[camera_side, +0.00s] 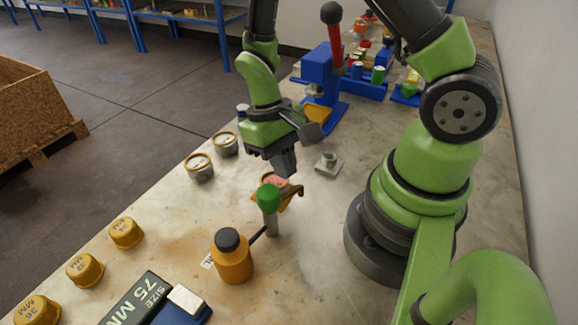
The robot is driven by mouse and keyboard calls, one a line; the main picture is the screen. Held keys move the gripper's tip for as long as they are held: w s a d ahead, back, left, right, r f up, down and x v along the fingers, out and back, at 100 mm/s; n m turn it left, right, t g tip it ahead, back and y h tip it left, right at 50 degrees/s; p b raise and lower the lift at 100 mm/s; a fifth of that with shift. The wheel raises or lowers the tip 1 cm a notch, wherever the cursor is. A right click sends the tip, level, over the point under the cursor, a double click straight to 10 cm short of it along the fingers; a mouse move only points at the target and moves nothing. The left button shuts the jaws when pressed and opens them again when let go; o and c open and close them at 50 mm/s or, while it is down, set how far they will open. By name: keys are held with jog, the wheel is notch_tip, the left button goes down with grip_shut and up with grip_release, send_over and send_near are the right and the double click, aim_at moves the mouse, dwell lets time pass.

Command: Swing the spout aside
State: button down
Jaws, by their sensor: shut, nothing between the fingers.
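A yellow curved piece, which looks like the spout (292,196), sits at mid-table, its hooked end pointing right. A green knob (269,196) on a grey post (271,224) stands in front of it and hides part of it. A pinkish surface (275,181) shows just behind the knob. My gripper (287,172) points down with its fingers shut and empty, right above and behind the spout. I cannot tell whether the fingertips touch the spout.
An orange bottle (233,262) with a black cap stands in front, a dark rod beside it. Two round gauges (199,167) and several yellow caps (126,233) line the left edge. A small grey fitting (328,164) lies right. A blue press (322,80) stands behind.

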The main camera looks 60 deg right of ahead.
jog(key=shift+s+a+f, duration=0.1)
jog(key=shift+s+a, duration=0.05)
jog(key=shift+s, duration=0.45)
jog(key=shift+s+m, duration=0.5)
jog(key=shift+m, duration=0.3)
jog(key=shift+s+a, duration=0.1)
jog(key=shift+s, duration=0.35)
jog(key=shift+s+a, duration=0.25)
jog(key=shift+s, duration=0.45)
jog(key=shift+s+a, duration=0.35)
jog(key=shift+s, duration=0.2)
dwell(0.3)
